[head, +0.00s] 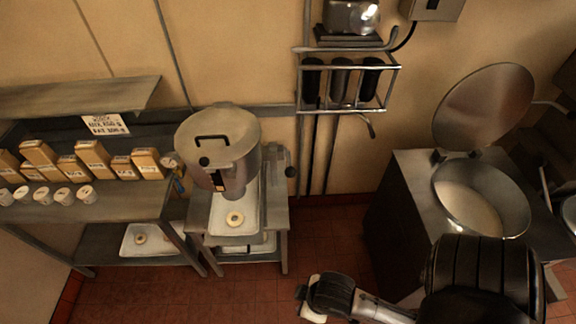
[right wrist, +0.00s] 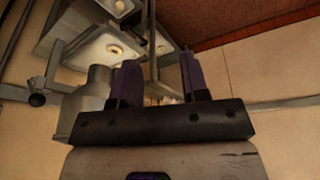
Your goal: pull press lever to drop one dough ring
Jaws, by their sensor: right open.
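The dough press (head: 218,150) is a grey metal hopper with a lidded top on a steel stand at the left centre. Its lever has a black knob (head: 290,172) at its right side; the knob also shows at the left of the right wrist view (right wrist: 37,100). A pale dough ring (head: 235,218) lies on a white tray (head: 222,229) below the hopper. My right gripper (right wrist: 158,62) is open and empty, apart from the lever; in the head view its arm reaches in at the bottom right. My left gripper is not in view.
A shelf at the left holds several labelled boxes (head: 92,158) and white tubs (head: 63,196). Another ring (head: 140,239) lies on a lower tray. A round open vat (head: 482,200) stands at the right. Red floor (head: 330,235) is clear between press and vat.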

